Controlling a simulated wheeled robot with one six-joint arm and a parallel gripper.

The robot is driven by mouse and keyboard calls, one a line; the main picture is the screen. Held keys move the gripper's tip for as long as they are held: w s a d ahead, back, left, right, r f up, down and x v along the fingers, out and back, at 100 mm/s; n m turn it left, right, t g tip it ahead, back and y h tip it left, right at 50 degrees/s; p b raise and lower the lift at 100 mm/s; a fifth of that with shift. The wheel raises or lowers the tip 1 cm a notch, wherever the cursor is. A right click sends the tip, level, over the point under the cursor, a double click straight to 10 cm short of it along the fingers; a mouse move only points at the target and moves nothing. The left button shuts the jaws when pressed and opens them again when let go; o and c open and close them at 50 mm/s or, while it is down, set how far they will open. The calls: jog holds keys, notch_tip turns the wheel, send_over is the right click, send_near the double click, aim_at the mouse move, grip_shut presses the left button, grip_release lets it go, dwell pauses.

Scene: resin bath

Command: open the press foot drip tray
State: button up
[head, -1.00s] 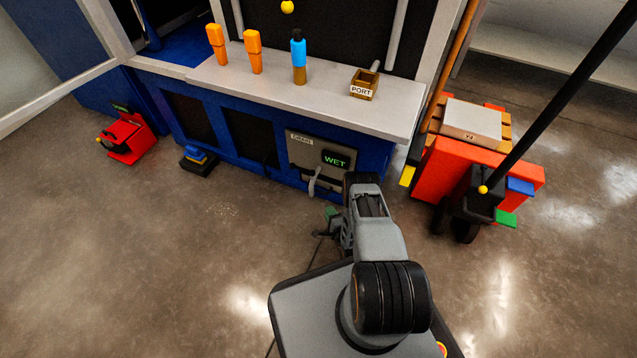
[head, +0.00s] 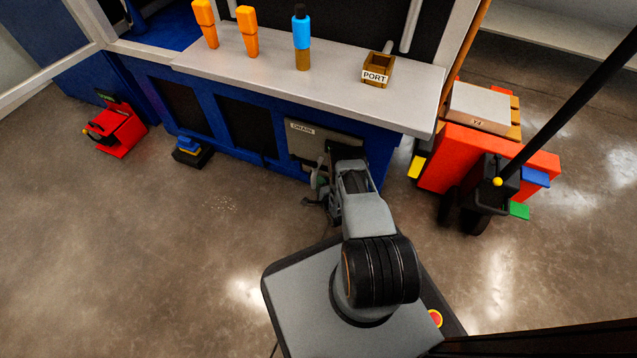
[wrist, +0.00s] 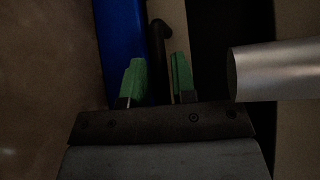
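The blue press base (head: 235,125) stands ahead under a grey worktop (head: 290,80). No part is clearly marked as the drip tray. On the right of the base front is a beige panel (head: 300,142) labelled DRAIN, with a pale lever (head: 318,168) on it; my arm hides its right part. My gripper (head: 318,193) is low in front of this panel. In the wrist view my gripper (wrist: 157,82) has green fingertips held apart, with nothing seen clamped between them. A dark hooked bar (wrist: 158,42) shows just beyond and between the fingertips; contact cannot be told.
A silvery cylinder (wrist: 275,72) is close on the right in the wrist view. An orange-red cart (head: 480,160) stands right of the base. A blue-and-black pedal (head: 192,152) and a red unit (head: 116,130) are on the floor at left. The front-left floor is clear.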

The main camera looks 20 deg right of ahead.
jog(key=shift+d, duration=0.2)
jog(key=shift+c, duration=0.2)
grip_shut()
